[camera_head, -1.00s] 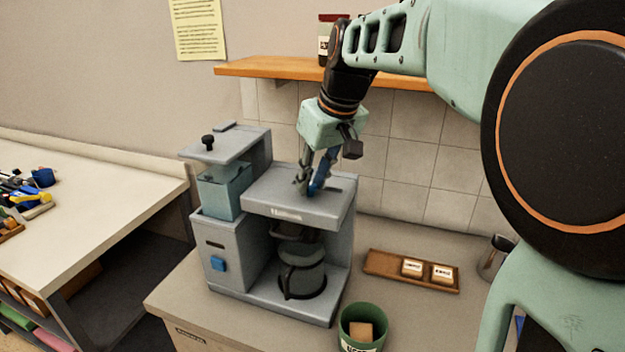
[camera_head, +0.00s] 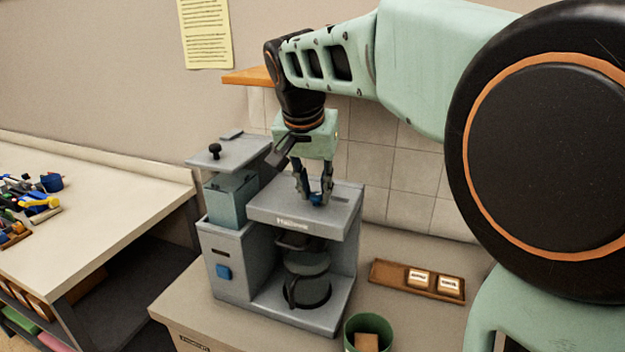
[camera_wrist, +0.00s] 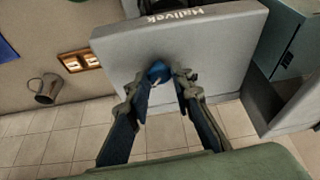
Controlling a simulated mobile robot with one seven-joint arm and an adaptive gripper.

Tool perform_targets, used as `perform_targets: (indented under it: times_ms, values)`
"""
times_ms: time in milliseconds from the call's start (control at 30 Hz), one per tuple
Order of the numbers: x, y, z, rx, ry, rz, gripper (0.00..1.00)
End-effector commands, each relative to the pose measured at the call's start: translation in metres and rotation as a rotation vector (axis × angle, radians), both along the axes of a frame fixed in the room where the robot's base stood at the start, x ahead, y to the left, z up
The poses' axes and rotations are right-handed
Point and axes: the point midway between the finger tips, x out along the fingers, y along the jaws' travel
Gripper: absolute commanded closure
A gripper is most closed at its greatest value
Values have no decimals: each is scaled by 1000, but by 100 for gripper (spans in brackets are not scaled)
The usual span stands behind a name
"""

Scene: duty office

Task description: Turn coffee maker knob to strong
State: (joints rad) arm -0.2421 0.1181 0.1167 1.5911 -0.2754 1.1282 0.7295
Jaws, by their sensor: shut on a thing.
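The grey coffee maker (camera_head: 348,232) stands on the counter. Its flat top also shows in the wrist view (camera_wrist: 215,50). A small blue knob (camera_wrist: 158,71) sits on that top and is partly covered by my fingers; it also shows in the head view (camera_head: 317,199). My gripper (camera_head: 314,197) points down and is shut on the knob, with one fingertip on each side; the fingers also show in the wrist view (camera_wrist: 160,78). No strength marking can be read, so I cannot tell which setting the knob is at.
A glass carafe (camera_head: 306,276) sits in the machine below the knob. A wooden tray (camera_head: 392,278) with two labelled blocks lies to the right, and a green bin (camera_head: 350,331) stands in front. A wooden shelf (camera_head: 246,76) is on the wall behind my arm.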

Motion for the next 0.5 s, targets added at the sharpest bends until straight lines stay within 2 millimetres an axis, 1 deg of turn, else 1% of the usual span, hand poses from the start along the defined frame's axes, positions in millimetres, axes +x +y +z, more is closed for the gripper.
perform_targets:
  times_ms: [200,500]
  values:
    - [0,1,0,1,1,-79,100]
    - [0,1,0,0,2,-112,100]
